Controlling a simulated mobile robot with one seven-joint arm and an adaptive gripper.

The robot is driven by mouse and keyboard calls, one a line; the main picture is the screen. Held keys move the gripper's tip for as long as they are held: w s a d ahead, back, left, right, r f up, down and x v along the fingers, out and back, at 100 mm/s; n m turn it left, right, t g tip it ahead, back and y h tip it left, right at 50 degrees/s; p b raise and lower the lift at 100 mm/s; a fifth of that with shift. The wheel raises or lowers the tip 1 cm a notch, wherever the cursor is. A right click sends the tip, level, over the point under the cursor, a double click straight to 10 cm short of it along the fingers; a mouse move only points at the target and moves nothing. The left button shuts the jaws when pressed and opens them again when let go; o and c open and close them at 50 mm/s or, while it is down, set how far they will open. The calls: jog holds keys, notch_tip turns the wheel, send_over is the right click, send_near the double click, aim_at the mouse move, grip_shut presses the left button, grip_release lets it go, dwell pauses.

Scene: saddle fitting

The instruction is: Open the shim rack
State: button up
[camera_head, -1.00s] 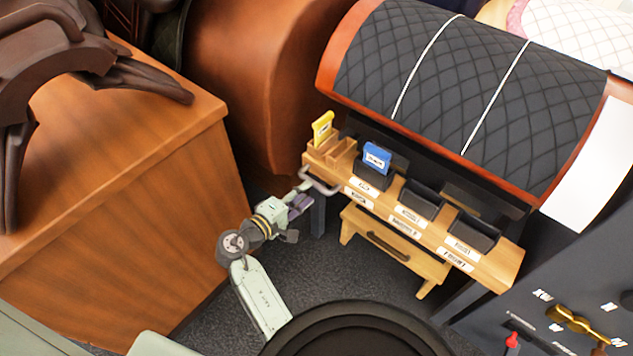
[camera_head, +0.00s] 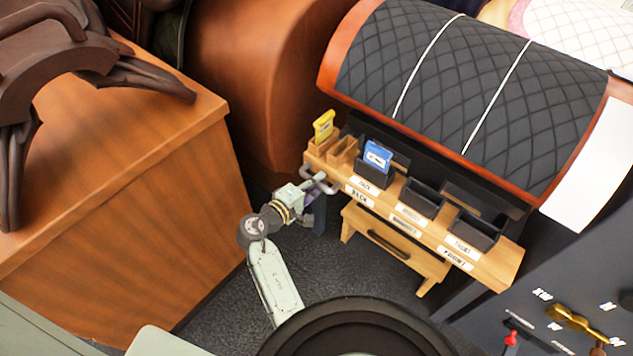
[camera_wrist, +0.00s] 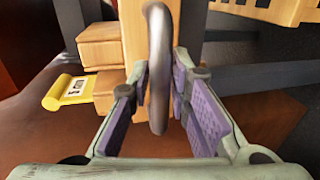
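The shim rack (camera_head: 405,222) is a long wooden shelf with dark bins and label plates, below the quilted saddle pad. A grey metal handle (camera_head: 318,183) sticks out at its left end. My gripper (camera_head: 312,194) is at this handle. In the wrist view the handle bar (camera_wrist: 158,70) stands upright between the purple-padded fingers of my gripper (camera_wrist: 162,85). The fingers are apart, one on each side of the bar, with narrow gaps showing. Contact at the fingertips is hard to tell.
A yellow card (camera_head: 323,126) and a blue card (camera_head: 377,155) stand in the rack's left bins. A small wooden stool (camera_head: 395,250) is below the rack. A large wooden block (camera_head: 120,190) stands left of my arm. A dark panel with levers (camera_head: 560,300) is at right.

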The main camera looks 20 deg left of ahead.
grip_shut()
dwell(0.4)
jog(key=f+p+v, duration=0.1)
jog(key=f+v, duration=0.1)
jog(key=v, duration=1)
jog(key=shift+s+a+f+p, duration=0.15)
jog(key=shift+s+f+p, duration=0.15)
jog(key=shift+s, duration=0.15)
jog(key=shift+o, duration=2.4)
grip_release()
jog(key=v, duration=1.2)
